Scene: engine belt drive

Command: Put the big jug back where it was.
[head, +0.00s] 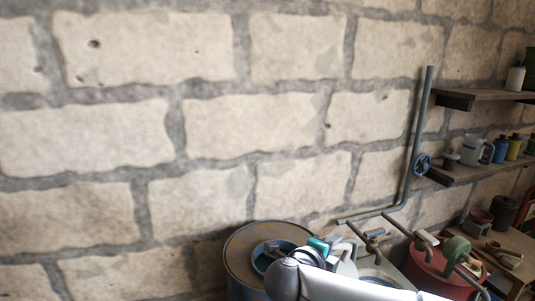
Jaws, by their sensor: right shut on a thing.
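My right arm comes in at the bottom, and its right gripper (318,247) is small and partly hidden behind my own wrist. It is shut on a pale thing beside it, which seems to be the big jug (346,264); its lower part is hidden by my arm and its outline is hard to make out. It is close to the right side of a round drum (238,262). I cannot tell whether it touches anything below. My left gripper is not in view.
A blue-rimmed bowl (262,262) is on the drum. A grey pipe (417,135) with a blue valve wheel runs down the stone wall. Wall shelves (480,165) at right hold a pale mug (474,149) and several small containers. A red tub (432,270) and a cluttered wooden table (513,245) stand lower right.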

